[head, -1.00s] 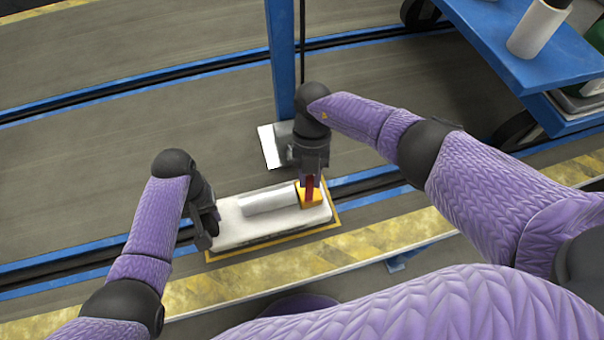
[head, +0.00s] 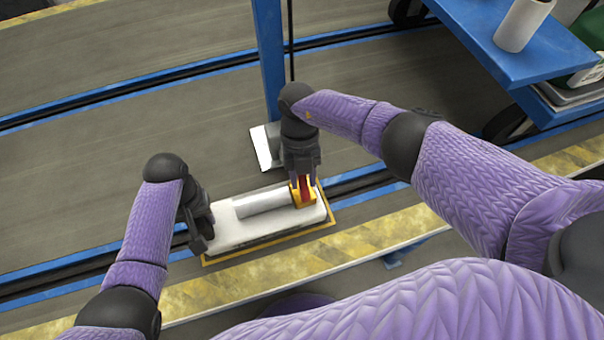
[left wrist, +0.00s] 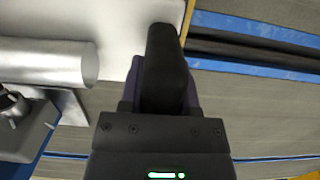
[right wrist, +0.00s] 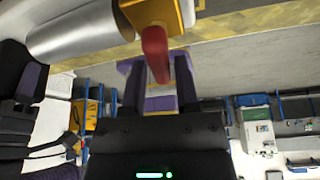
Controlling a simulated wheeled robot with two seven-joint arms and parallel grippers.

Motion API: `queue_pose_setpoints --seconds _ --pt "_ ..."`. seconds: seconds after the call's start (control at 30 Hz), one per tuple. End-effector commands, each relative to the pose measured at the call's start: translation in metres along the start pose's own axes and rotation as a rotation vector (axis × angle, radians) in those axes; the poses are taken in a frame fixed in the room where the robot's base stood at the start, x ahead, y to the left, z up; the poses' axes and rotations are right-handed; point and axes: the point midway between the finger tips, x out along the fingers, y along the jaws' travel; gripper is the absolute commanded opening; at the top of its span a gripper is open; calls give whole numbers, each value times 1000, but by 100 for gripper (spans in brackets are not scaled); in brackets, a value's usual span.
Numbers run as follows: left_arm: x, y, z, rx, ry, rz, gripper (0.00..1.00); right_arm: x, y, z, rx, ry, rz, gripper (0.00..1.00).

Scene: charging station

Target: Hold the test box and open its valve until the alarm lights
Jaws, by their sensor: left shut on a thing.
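The test box (head: 228,230) is a flat white box with a silver cylinder (head: 262,201) on top, lying along the yellow-striped rail. A yellow valve block with a red handle (head: 303,189) is at its right end. My left gripper (head: 203,238) is shut on the box's left end; the left wrist view shows its finger (left wrist: 166,70) over the white surface. My right gripper (head: 301,178) is above the valve. In the right wrist view its fingers (right wrist: 160,85) are apart, with the red handle (right wrist: 155,52) between them. I cannot make out an alarm light.
A blue post (head: 269,65) with a pale foot plate stands just behind the box. A blue cart (head: 500,55) carrying a white cylinder (head: 522,25) is at the upper right. The grey floor (head: 120,65) behind the box is mostly clear.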

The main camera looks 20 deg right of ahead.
Motion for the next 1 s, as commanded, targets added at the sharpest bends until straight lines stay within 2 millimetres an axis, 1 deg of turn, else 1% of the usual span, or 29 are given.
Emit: queue_pose_setpoints --seconds 0.03,0.07,0.1,0.33,0.4,0.47,0.7,0.8,0.9,1.0 --pt "0 0 0 0 1 1 0 0 0 0 0 0 0 51" --pt "0 0 0 0 1 1 0 0 0 0 0 0 0 58" --pt "0 0 0 0 1 1 0 0 0 0 0 0 0 62" --pt "0 0 0 1 0 1 0 0 0 0 1 -1 0 62" --pt "0 0 0 1 0 1 0 -5 0 1 1 -2 1 62" --pt "0 0 0 1 0 1 0 -15 0 1 1 -5 0 62" --pt "0 0 0 1 0 1 0 -82 0 1 1 -6 1 62" --pt "0 0 0 1 0 1 0 -104 0 1 2 -4 0 62" --pt "0 0 0 1 0 0 0 -116 0 1 1 -2 0 62" --pt "0 0 0 1 0 0 0 -120 0 0 1 0 0 62"
